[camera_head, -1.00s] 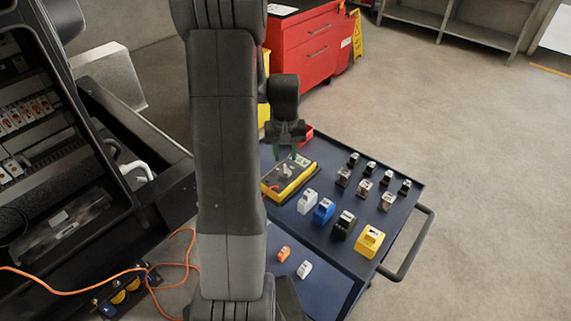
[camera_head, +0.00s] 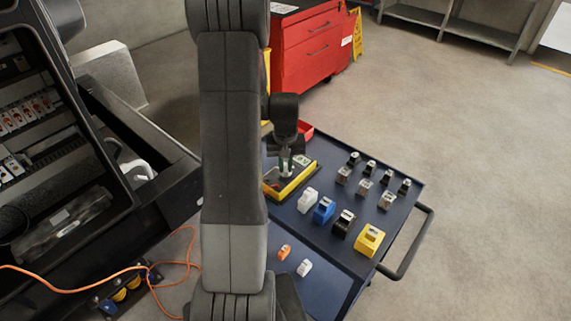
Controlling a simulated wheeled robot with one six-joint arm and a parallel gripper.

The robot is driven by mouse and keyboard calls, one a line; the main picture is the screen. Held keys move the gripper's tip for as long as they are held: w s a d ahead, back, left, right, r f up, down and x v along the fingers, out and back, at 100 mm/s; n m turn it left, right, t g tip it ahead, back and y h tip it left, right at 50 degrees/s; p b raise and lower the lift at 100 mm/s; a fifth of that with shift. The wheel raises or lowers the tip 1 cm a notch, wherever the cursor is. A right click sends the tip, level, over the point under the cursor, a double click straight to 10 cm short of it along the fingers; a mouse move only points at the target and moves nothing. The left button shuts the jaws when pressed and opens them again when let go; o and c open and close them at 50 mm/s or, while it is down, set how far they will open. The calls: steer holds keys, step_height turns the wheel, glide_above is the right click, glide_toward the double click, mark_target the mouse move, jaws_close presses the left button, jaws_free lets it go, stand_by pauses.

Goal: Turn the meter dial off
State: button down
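The meter (camera_head: 297,183) is a yellow-edged box lying on the dark blue cart top, partly hidden behind my arm. My gripper (camera_head: 286,170) points down over the meter's face, with its fingertips at or just above it. The dial is hidden by the gripper, so I cannot tell its setting or whether the fingers touch it. The fingers are too small and dark to tell whether they are open or shut.
The cart top (camera_head: 400,225) holds several small relays and breakers, among them a blue one (camera_head: 324,210) and a yellow one (camera_head: 369,240). A red tray (camera_head: 306,131) lies behind the gripper. A red cabinet (camera_head: 305,55) stands behind. An open genset enclosure (camera_head: 95,150) is at the left.

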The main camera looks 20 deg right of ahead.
mark_target(285, 167)
steer(key=shift+n, duration=0.3)
steer(key=n+b, duration=0.2)
steer(key=n, duration=0.1)
steer(key=shift+n, duration=0.3)
steer(key=shift+n+b, duration=0.65)
steer(key=shift+n, duration=1.65)
steer(key=c, duration=1.4)
jaws_free()
steer(key=shift+c, duration=0.2)
steer(key=shift+r, duration=0.1)
step_height(285, 167, up, 14)
